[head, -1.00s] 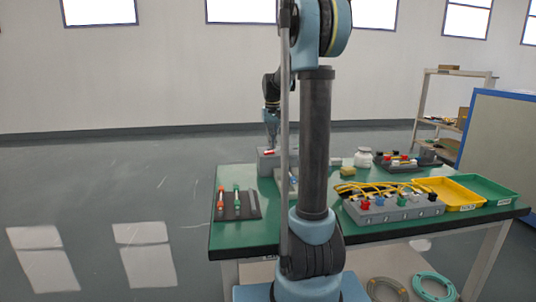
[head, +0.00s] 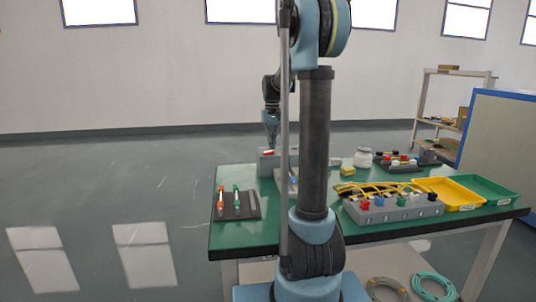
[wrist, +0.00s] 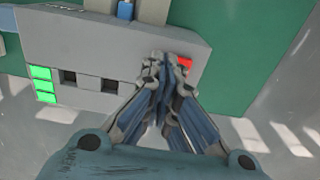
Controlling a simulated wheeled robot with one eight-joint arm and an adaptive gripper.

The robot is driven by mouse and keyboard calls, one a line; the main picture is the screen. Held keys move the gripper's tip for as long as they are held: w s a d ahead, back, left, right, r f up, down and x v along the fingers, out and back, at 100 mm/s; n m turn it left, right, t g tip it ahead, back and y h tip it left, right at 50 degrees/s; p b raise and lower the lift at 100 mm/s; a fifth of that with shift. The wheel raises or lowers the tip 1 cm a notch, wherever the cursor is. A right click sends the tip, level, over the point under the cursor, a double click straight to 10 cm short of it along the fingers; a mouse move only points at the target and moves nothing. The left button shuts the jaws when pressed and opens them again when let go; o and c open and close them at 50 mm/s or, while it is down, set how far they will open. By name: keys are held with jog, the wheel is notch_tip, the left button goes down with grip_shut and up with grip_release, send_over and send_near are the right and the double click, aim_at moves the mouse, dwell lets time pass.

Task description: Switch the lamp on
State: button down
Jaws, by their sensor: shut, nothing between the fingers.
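A grey box (wrist: 100,50) stands on the green table, with three bright green squares (wrist: 43,85) on its left end in the wrist view and two dark openings beside them. A red rocker or button (wrist: 184,63) sits near its right end, partly hidden by my fingers. My gripper (wrist: 167,62) is shut and empty, its tips at the box right beside the red part; I cannot tell whether they touch it. In the head view the box (head: 265,167) is partly hidden by my arm, and my gripper (head: 271,146) points down at it. No separate lamp can be made out.
A blue plug (wrist: 126,12) is at the box's back edge in the wrist view. A dark board (head: 238,208) with red and green parts lies at the left. A grey connector block (head: 392,210) with yellow cables and yellow (head: 448,193) and green trays (head: 485,190) are at the right.

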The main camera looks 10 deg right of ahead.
aim_at(272, 151)
jog(key=shift+f, duration=0.75)
dwell(0.4)
jog(key=shift+r, duration=3.55)
